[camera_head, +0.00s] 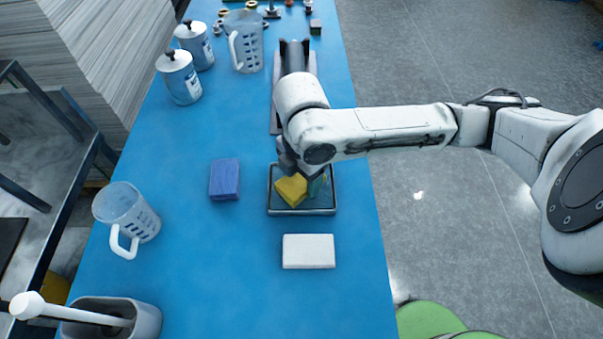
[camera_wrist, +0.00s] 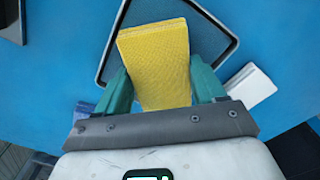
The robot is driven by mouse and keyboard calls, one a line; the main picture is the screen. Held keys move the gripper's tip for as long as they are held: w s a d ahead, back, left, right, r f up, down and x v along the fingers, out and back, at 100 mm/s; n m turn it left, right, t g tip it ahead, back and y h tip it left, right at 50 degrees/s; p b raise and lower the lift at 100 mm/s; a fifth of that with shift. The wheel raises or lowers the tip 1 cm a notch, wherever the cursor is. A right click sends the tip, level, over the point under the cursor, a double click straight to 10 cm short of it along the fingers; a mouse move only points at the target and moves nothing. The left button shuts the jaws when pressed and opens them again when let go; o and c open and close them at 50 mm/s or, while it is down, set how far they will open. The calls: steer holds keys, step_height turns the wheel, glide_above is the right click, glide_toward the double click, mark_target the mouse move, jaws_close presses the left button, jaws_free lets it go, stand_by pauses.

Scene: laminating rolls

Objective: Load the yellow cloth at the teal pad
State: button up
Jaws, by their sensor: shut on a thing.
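The yellow cloth (camera_head: 291,191) is a folded, block-like piece, and it also fills the middle of the wrist view (camera_wrist: 155,58). My gripper (camera_head: 304,183) is shut on it, with the teal fingers (camera_wrist: 160,72) on either side of the cloth. The cloth is over a dark-rimmed tray (camera_head: 302,211) with a dark teal floor, which I take for the teal pad; its rim and floor show behind the cloth in the wrist view (camera_wrist: 205,32). The cloth looks turned against the tray's edges. I cannot tell whether it touches the tray floor.
A blue cloth (camera_head: 224,178) lies left of the tray and a white block (camera_head: 308,251) in front of it. A measuring jug (camera_head: 127,215) stands at left; two tins (camera_head: 180,77) and another jug (camera_head: 245,42) stand farther back. The blue table (camera_head: 215,260) is clear between these.

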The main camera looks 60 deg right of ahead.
mark_target(301, 178)
steer(key=shift+f+b, duration=0.45)
steer(key=shift+f, duration=0.2)
stand_by(1.4)
steer(key=shift+r+p, duration=3.05)
steer(key=shift+r, duration=0.55)
